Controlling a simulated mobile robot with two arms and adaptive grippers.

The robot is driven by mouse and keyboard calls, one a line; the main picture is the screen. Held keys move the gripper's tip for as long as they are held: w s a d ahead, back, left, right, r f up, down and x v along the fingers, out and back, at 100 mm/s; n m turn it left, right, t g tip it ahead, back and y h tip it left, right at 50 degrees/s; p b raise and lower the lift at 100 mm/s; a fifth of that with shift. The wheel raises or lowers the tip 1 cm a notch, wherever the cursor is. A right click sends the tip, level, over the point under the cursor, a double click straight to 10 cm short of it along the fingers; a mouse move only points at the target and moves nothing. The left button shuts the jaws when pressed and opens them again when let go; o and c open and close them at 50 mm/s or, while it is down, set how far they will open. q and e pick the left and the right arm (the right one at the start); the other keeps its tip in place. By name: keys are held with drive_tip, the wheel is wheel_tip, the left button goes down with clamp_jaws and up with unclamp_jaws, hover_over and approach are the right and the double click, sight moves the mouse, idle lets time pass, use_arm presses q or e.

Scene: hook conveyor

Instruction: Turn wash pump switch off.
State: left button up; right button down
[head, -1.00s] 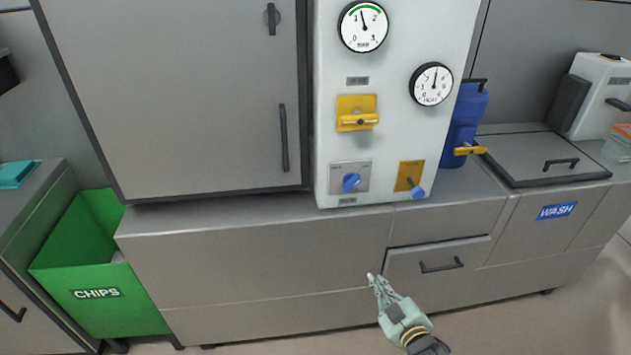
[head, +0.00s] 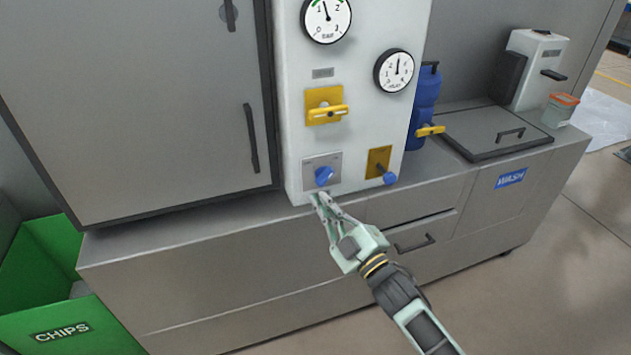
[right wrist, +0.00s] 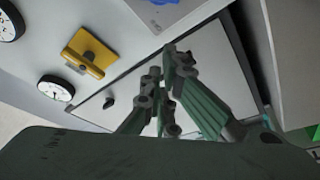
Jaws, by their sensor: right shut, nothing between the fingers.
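A white control panel (head: 357,60) stands on the grey bench. Low on it is a blue knob (head: 324,176) on a grey plate, which looks like a rotary switch; its label is too small to read. Part of blue shows at the top edge of the right wrist view (right wrist: 161,2). My right gripper (head: 321,198) is shut and empty. Its fingertips appear just below the blue knob in the head view; whether they touch the panel I cannot tell. The fingers also show in the right wrist view (right wrist: 163,62). My left gripper is not in view.
A yellow handle (head: 327,112) sits above the knob, and a blue-tipped lever (head: 388,178) on a yellow plate is to its right. Two gauges (head: 326,18) (head: 394,71) are higher. A cabinet door (head: 140,100) stands left, a green CHIPS bin (head: 95,325) lower left.

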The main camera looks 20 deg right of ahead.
wheel_tip(320, 180, up, 2)
drive_tip(key=p, duration=0.1)
hover_over(316, 182)
drive_tip(key=s+a, duration=0.4)
drive_tip(key=d+f, duration=0.2)
drive_tip(key=d, duration=0.1)
drive_tip(key=shift+w+f+p, duration=0.15)
drive_tip(key=shift+f+p, duration=0.2)
drive_tip(key=shift+a, duration=0.1)
drive_tip(key=shift+f+n, duration=0.15)
drive_tip(key=shift+n, duration=0.55)
drive_tip(key=shift+a+f+n+g, duration=0.1)
drive_tip(key=shift+f+n+g, duration=0.05)
drive_tip(key=shift+n+g, duration=0.2)
drive_tip(key=shift+d+f+n+g+h+p, duration=0.35)
drive_tip(key=shift+f+n+g+p, duration=0.75)
drive_tip(key=shift+n, duration=1.5)
drive_tip(key=shift+d+f+n+g+h+p, duration=0.25)
drive_tip(key=shift+d+f+n+g+p, duration=0.25)
drive_tip(key=shift+n+p, duration=1.5)
drive_tip(key=shift+d+f+n+g+h+p, duration=0.25)
drive_tip(key=shift+f+n+g+p, duration=0.6)
drive_tip(key=shift+n, duration=2.3)
